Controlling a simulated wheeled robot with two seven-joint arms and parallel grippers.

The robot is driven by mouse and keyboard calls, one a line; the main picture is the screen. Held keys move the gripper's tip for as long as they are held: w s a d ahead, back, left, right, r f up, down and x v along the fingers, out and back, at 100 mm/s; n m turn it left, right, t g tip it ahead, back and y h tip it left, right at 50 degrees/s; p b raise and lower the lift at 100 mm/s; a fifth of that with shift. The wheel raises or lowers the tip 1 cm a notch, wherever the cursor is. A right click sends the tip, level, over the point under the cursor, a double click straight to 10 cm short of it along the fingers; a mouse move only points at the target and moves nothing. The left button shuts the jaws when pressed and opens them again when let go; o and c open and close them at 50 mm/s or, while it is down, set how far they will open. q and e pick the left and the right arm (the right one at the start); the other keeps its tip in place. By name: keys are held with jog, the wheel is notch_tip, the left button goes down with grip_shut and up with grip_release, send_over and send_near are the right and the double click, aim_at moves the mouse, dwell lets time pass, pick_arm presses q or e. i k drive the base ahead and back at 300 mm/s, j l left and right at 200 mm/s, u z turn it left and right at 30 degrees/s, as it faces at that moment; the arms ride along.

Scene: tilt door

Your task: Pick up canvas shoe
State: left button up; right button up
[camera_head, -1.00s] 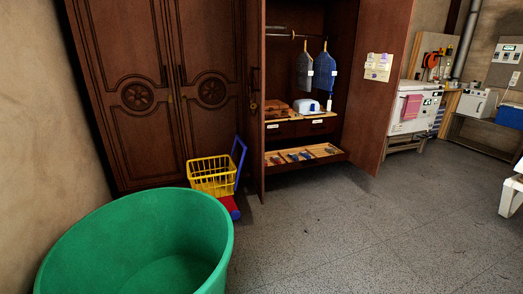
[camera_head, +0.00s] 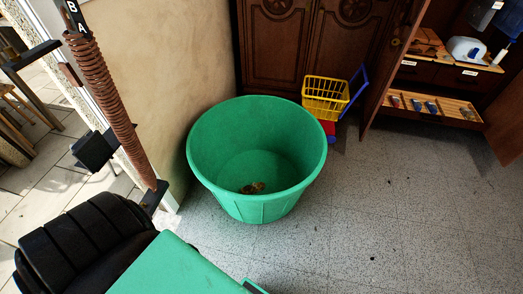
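A small brown item (camera_head: 252,188) lies on the floor of the large green tub (camera_head: 215,190). It is too small to tell whether it is the canvas shoe. Several small dark and bluish items, perhaps shoes (camera_head: 431,107), lie in the low wooden tray (camera_head: 453,104) of the open wardrobe at the upper right. I cannot tell which of these, if any, is the canvas shoe. Neither of my grippers is in view.
A yellow basket cart (camera_head: 326,98) with a blue handle stands behind the tub, by the wardrobe (camera_head: 275,45). A rope-wound post (camera_head: 108,100) and a black ribbed object (camera_head: 75,240) are at the left. The grey floor (camera_head: 390,220) at the right is mostly clear.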

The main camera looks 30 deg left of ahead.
aim_at(467, 113)
jog(key=i+l+z, duration=0.25)
jog(key=i, duration=0.15)
jog(key=i+z, duration=0.2)
jog(key=i, duration=0.25)
jog(key=i+l+z, duration=0.1)
jog(key=i, duration=0.95)
jog(key=i+z, duration=0.15)
jog(key=i, duration=0.9)
jog(key=i+j+z, duration=0.1)
jog(key=i, duration=0.95)
jog(key=i+j+z, duration=0.15)
jog(key=i+z, duration=0.2)
jog(key=i, duration=0.15)
jog(key=i+j+z, duration=0.35)
jog(key=i, duration=0.15)
jog(key=i+j+z, duration=0.3)
jog(key=i, duration=0.2)
